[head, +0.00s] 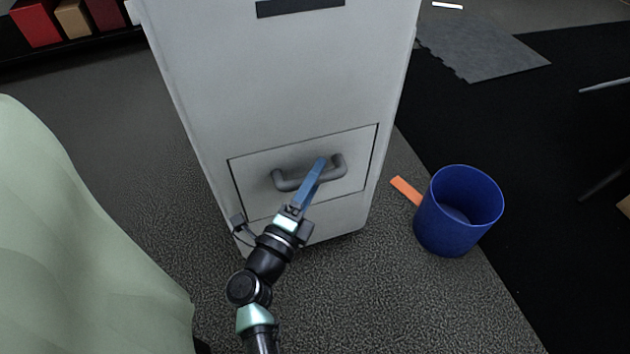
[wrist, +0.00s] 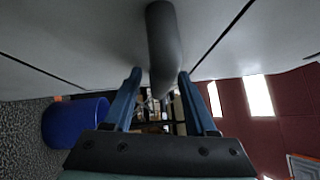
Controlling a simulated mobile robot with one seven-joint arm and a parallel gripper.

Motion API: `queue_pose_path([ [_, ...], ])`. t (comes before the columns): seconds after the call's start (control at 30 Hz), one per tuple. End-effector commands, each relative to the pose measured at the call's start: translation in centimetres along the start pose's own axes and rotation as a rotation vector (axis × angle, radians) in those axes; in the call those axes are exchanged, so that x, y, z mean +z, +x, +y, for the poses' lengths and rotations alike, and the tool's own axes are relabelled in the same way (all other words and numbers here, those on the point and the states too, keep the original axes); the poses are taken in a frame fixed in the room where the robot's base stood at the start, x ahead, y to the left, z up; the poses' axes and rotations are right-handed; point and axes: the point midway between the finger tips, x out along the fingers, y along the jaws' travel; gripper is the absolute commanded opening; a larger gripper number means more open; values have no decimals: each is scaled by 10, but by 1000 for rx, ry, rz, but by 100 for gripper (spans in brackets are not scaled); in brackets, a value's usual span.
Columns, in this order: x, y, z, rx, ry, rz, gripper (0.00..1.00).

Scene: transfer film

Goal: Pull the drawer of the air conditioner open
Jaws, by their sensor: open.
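The air conditioner (head: 290,80) is a tall white cabinet standing on the floor in the head view. Its drawer (head: 258,204) is a low front panel that sits flush with the cabinet face, outlined by a dark seam. A grey bar handle (head: 290,183) sticks out from the drawer; the handle also shows in the wrist view (wrist: 164,45). My gripper (head: 321,163) has blue fingers and is at the right half of the handle. In the wrist view my gripper (wrist: 158,75) is open, with one finger on each side of the handle bar. I cannot tell whether either finger touches it.
A blue bin (head: 445,230) stands on the floor right of the cabinet, with an orange strip (head: 405,190) beside it. A pale green rounded object (head: 80,240) fills the left side. The floor in front of the cabinet looks clear.

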Motion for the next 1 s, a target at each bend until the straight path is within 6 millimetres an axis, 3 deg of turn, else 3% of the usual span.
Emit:
queue_pose_path([
  [0.27, 0, 2, 0, 0, -1, 0, 57],
  [0.6, 0, 2, 0, 0, 0, 0, 0],
  [1.0, 0, 1, 0, 0, -1, 0, 0],
])
